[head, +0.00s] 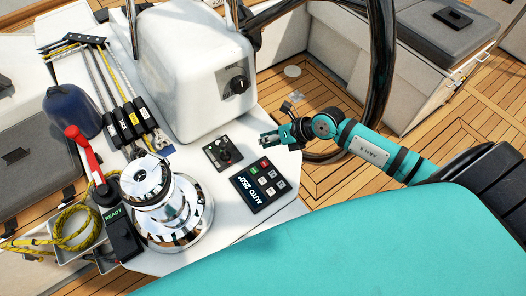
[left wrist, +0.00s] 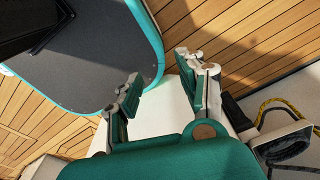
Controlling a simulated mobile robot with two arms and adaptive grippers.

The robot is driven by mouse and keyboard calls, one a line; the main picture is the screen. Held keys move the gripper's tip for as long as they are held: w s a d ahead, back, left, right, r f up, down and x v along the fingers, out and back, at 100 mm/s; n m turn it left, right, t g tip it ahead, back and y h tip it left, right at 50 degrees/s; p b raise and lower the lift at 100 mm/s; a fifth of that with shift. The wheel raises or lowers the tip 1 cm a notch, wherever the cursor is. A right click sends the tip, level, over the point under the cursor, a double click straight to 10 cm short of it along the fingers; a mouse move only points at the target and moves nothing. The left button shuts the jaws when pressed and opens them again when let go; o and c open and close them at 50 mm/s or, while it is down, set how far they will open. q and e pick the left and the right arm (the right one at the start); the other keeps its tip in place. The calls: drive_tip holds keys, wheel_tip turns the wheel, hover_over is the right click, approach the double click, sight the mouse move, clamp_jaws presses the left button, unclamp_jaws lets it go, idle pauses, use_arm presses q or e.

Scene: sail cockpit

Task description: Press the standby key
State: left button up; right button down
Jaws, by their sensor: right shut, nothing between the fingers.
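The autopilot keypad (head: 244,200) is a dark panel on the white console, with a lit display reading AUTO 250° and several small keys. One key is red (head: 265,163) and one is green; the key labels are too small to read. My right gripper (head: 266,140) is shut and empty, just beyond the keypad's far edge, near the red key. Whether it touches the console is unclear. My left gripper (left wrist: 160,88) is open and empty in the left wrist view, its fingers well apart. It does not show in the head view.
A small panel with a black knob (head: 223,151) sits beside the keypad. A chrome winch (head: 158,200), a black READY device (head: 122,236), rope clutches and a white pedestal (head: 190,70) stand around. The dark steering wheel (head: 380,60) rises behind my right arm. Teak floor lies right.

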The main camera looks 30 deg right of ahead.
drive_tip(key=b, duration=0.8)
hover_over(265, 162)
wheel_tip(265, 162, down, 8)
drive_tip(key=shift+r, duration=0.2)
drive_tip(key=shift+f, duration=0.55)
use_arm(q)
wheel_tip(265, 162, down, 8)
drive_tip(key=w+a, duration=0.1)
use_arm(e)
drive_tip(key=shift+f, duration=0.1)
use_arm(q)
drive_tip(key=shift+d, duration=0.15)
drive_tip(key=shift+w+f, duration=0.1)
use_arm(e)
drive_tip(key=shift+f, duration=0.4)
